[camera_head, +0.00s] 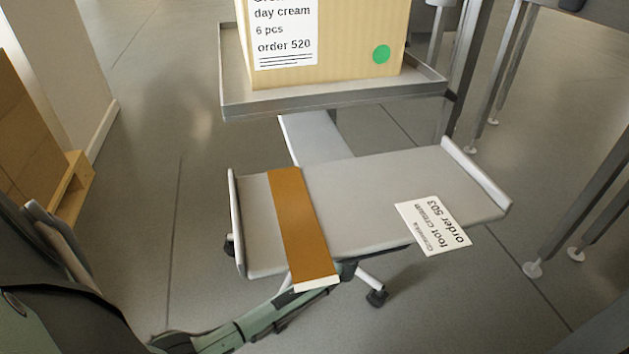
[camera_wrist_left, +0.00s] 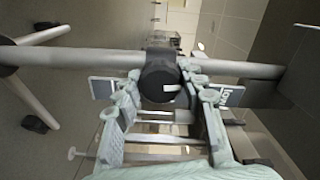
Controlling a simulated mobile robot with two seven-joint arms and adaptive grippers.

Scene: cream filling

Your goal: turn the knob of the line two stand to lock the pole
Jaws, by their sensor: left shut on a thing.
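In the left wrist view, the black knob (camera_wrist_left: 160,82) with a white mark sits on a dark collar around the grey pole (camera_wrist_left: 78,57) of the stand. My left gripper (camera_wrist_left: 163,92) has its pale green fingers on either side of the knob and is shut on it. In the head view, the stand's grey tray top (camera_head: 370,185) carries a flat brown strip (camera_head: 300,225) and a white order 503 foot cream label (camera_head: 433,224). My left arm reaches under the tray's front edge, which hides the knob there. My right gripper is not in view.
Behind the tray, a higher metal tray (camera_head: 340,98) holds a day cream carton (camera_head: 345,40) marked order 520. Metal legs (camera_head: 580,205) stand at the right. Brown boxes on a wooden pallet (camera_head: 72,185) are at the left. Grey floor lies open between.

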